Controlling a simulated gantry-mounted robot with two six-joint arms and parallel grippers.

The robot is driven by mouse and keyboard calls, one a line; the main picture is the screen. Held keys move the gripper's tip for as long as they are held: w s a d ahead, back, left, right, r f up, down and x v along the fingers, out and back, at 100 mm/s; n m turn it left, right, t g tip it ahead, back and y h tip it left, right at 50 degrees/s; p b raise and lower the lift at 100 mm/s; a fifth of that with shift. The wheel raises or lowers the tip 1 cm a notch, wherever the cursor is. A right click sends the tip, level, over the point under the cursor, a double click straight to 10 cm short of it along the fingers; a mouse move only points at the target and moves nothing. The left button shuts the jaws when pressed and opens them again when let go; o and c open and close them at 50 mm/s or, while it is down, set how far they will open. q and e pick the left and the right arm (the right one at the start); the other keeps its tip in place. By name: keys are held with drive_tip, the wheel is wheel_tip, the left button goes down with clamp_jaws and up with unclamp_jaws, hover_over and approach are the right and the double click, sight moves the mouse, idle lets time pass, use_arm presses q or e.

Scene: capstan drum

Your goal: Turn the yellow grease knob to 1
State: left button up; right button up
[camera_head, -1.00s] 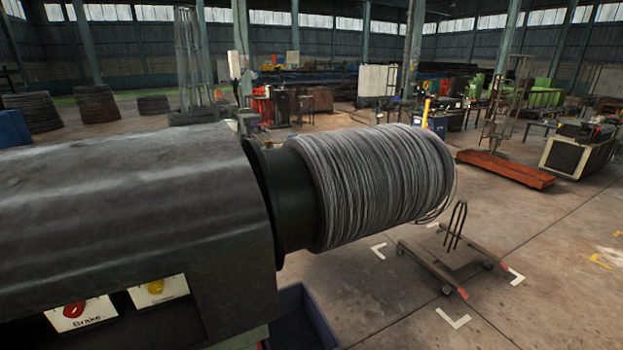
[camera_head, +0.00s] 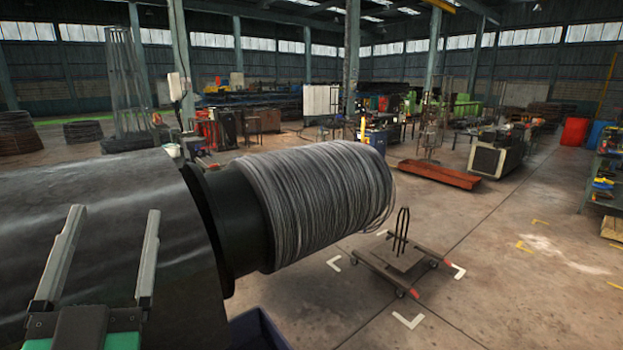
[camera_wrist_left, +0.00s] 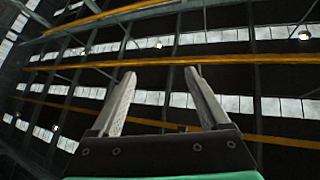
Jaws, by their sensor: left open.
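The yellow grease knob is not in view now; the lower face of the machine housing (camera_head: 110,200) is out of the head view or behind my gripper. My left gripper (camera_head: 112,232) is in front of the housing at the lower left, with its two fingers pointing up, spread apart and empty. In the left wrist view, the same gripper (camera_wrist_left: 158,90) has nothing between its fingers, and only the roof and high windows show behind it. My right gripper is in neither view.
A drum wound with grey wire (camera_head: 320,205) sticks out to the right from the housing. A dark blue bin (camera_head: 262,330) is below it. A low wheeled cart (camera_head: 398,262) stands on the floor. The floor at the right is mostly clear.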

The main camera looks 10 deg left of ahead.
use_arm(q)
drive_tip(key=s+d+r+m+t+h, duration=0.1)
drive_tip(key=s+d+r+t+h, duration=0.15)
drive_tip(key=d+r+h, duration=0.3)
drive_tip(key=s+d+r+m+t+h, duration=0.1)
drive_tip(key=s+d+r+t+h, duration=0.1)
drive_tip(key=s+d+r+h, duration=0.35)
wheel_tip(320, 180, up, 21)
drive_tip(key=w+a+h+p, duration=0.1)
drive_tip(key=a+p, duration=0.1)
drive_tip(key=p, duration=2.1)
drive_tip(key=shift+w+r, duration=0.2)
drive_tip(key=shift+w, duration=0.15)
